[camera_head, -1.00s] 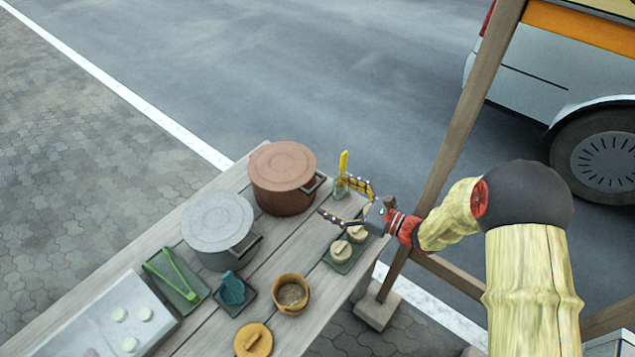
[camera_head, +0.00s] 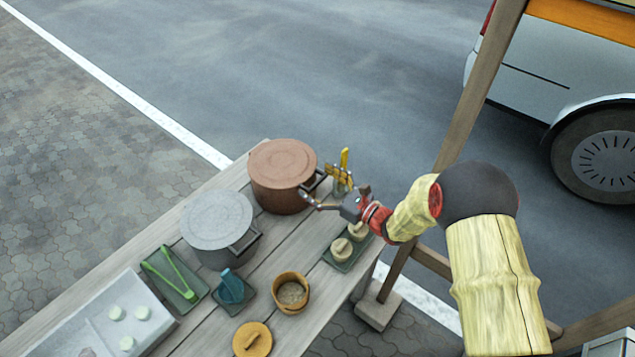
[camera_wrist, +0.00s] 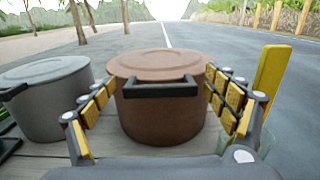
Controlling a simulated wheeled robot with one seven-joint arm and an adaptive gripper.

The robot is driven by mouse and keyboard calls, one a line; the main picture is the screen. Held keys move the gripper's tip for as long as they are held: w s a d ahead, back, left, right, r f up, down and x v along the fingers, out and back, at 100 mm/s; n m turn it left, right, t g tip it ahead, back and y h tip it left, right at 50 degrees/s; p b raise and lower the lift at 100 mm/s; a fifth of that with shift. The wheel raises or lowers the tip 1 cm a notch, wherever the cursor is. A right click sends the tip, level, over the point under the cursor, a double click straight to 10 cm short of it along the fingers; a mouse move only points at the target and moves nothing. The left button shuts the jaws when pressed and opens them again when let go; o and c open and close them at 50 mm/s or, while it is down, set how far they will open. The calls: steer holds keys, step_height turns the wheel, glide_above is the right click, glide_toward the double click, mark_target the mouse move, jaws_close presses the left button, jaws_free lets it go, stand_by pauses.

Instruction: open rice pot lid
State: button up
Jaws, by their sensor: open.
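A brown lidded pot (camera_head: 281,180) stands at the far end of the wooden table, its lid (camera_head: 283,162) on top. In the wrist view the brown pot (camera_wrist: 165,115) is straight ahead, with its black handle (camera_wrist: 160,87) facing me. My gripper (camera_head: 322,187) is open and empty to the right of this pot, near its handle. In the wrist view its fingers (camera_wrist: 160,88) spread to either side of the handle; I cannot tell whether they touch. A grey lidded pot (camera_head: 216,240) stands left of the brown one. Which one is the rice pot is not clear.
A yellow-handled holder (camera_head: 343,165) stands close behind my gripper. A dark tray (camera_head: 343,265) with two round pieces lies below it. A small open wooden pot (camera_head: 291,305), a yellow lid (camera_head: 252,340), green tongs (camera_head: 173,273) and a metal tray (camera_head: 75,335) lie nearer the front.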

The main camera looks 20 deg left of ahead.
steer(key=shift+c, duration=0.2)
steer(key=shift+r, duration=0.1)
steer(key=c, duration=1.7)
